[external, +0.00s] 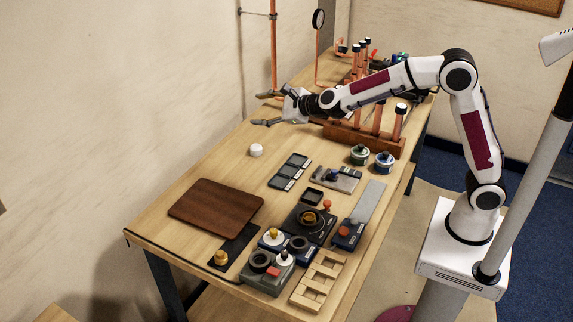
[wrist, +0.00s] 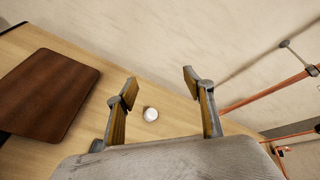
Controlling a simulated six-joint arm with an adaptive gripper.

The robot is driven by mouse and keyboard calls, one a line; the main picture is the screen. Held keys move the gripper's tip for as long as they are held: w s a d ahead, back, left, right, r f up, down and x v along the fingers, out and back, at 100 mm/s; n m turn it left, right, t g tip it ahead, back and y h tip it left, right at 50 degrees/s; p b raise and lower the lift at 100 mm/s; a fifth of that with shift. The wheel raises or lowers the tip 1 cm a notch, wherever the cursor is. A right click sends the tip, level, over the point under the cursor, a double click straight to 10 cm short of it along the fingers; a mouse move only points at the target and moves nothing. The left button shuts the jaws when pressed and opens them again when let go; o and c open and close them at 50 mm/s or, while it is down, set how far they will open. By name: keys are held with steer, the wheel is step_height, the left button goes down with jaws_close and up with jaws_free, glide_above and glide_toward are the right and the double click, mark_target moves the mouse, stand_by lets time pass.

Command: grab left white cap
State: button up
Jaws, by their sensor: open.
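A small white cap (external: 256,150) lies on the wooden table, left of the middle, with bare wood around it. It also shows in the wrist view (wrist: 151,114), between my two fingers and beyond them. My gripper (external: 268,109) is open and empty, held above the table near the wall side. In the wrist view both fingers (wrist: 160,88) are spread wide and touch nothing.
A brown board (external: 216,207) lies at the table's near left. Small dark trays (external: 290,171) and several switch boxes (external: 268,272) fill the near right. A tube rack (external: 362,138) stands behind. A copper stand (external: 274,50) rises by the wall. Wood around the cap is clear.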

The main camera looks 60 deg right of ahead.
steer(key=w+d+f+m+g+h, duration=0.15)
steer(key=w+f+m+h, duration=0.3)
steer(key=f+m, duration=0.45)
steer(key=m+g+h, duration=0.2)
steer(key=m+h, duration=0.2)
steer(key=m, duration=0.3)
glide_toward(257, 149)
steer(key=shift+y, duration=0.25)
steer(key=w+d, duration=0.3)
steer(key=shift+f, duration=0.2)
steer(key=shift+s+f, duration=0.1)
steer(key=shift+f, duration=0.25)
steer(key=shift+d, duration=0.1)
steer(key=shift+x, duration=1.3)
steer(key=shift+x, duration=2.6)
